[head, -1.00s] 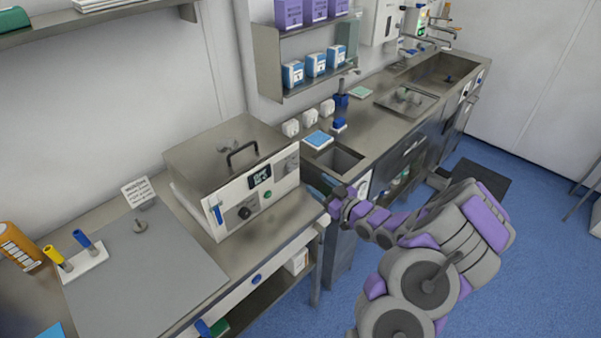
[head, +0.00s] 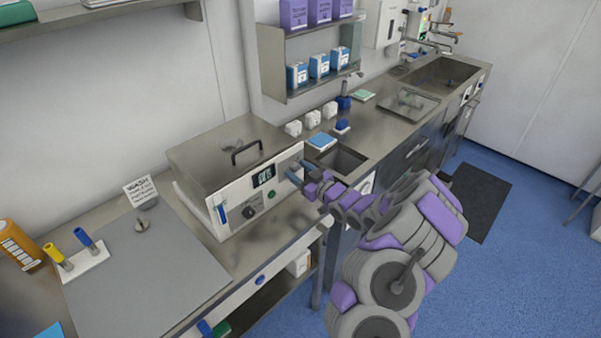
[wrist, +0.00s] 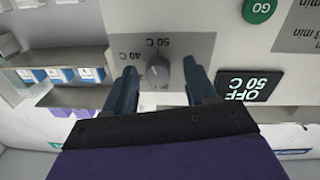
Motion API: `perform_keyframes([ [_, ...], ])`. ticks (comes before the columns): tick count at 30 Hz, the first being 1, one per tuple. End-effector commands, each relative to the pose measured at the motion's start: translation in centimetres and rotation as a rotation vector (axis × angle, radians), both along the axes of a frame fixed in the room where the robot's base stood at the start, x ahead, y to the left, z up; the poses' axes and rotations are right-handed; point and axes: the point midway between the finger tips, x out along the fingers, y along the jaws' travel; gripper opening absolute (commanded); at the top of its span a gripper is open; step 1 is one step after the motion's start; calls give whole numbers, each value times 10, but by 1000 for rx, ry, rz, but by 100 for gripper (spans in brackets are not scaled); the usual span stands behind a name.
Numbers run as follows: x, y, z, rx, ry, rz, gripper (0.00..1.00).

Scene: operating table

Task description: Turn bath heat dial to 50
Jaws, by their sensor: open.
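The bath (head: 235,185) is a steel box with a lid handle and a white front panel, on the left bench. Its heat dial (wrist: 158,71) is a small grey knob on a grey plate marked 40 C and 50 C, upside down in the wrist view. Its exact pointing is hard to tell. The bath's dark display (wrist: 249,86) reads OFF and 50 C; it also shows in the head view (head: 263,176). My gripper (wrist: 160,73) is open, one finger on each side of the dial, with no clear contact. In the head view my gripper (head: 297,169) is at the panel's right end.
A green GO button (wrist: 259,10) and a black knob (head: 248,212) share the panel. A blue-handled part (head: 221,213) is at its left end.

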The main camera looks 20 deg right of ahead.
Motion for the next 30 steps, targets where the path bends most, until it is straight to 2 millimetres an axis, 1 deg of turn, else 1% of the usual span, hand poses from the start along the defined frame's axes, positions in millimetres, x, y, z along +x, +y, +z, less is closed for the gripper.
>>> perform_keyframes([
  [5,0,-5,-1,3,1,-1,56],
  [21,0,-5,-1,3,0,-4,5],
  [23,0,-6,-1,3,0,-4,0],
  [26,0,-6,0,8,2,-2,0],
  [30,0,-5,1,55,24,-1,0],
])
